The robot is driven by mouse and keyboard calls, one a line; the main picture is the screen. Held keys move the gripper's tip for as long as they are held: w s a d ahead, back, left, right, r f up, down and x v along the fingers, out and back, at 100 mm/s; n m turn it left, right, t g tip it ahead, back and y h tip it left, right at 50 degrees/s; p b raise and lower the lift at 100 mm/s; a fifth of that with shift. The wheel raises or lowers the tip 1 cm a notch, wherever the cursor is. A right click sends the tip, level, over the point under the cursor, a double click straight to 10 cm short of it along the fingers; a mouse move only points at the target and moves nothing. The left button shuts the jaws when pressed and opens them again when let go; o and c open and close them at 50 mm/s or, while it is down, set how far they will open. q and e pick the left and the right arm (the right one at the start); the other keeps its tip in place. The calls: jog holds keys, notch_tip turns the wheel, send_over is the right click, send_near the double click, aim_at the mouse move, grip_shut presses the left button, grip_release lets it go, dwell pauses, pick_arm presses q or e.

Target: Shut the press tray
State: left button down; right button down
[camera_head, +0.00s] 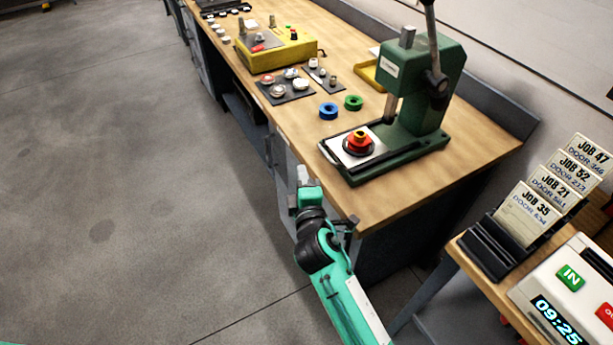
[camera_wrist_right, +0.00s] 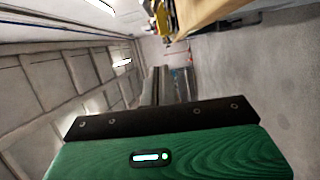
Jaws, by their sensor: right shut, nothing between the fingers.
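The green press (camera_head: 425,85) stands at the near end of the wooden bench. Its press tray (camera_head: 347,155), a pale plate with a dark front edge, lies at the front left of the press base, out from under the ram. A red and yellow part (camera_head: 359,141) sits on a dark round seat on the tray. My right gripper (camera_head: 303,176) is shut and empty, beside the bench's front edge and apart from the tray. Its grey fingers (camera_wrist_right: 165,86) also show in the right wrist view. The tray cannot be made out there. My left gripper is not in view.
Blue (camera_head: 328,111) and green (camera_head: 353,102) rings lie on the bench behind the tray. A yellow box (camera_head: 290,50) and dark mats with small parts lie farther back. A job card rack (camera_head: 490,245) and time clock (camera_head: 570,295) stand at right. The floor at left is clear.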

jog(key=w+d, duration=0.1)
jog(key=w, duration=0.1)
jog(key=w+p, duration=0.1)
jog(key=w, duration=0.2)
jog(key=w+d+p, duration=0.1)
jog(key=w, duration=0.2)
jog(key=shift+d+f, duration=0.15)
jog(key=shift+d, duration=0.15)
jog(key=d, duration=0.1)
jog(key=w+d+p, duration=0.1)
jog(key=w+d, duration=0.1)
jog(key=d, duration=0.1)
jog(key=shift+w+d+f, duration=0.1)
jog(key=shift+w, duration=0.15)
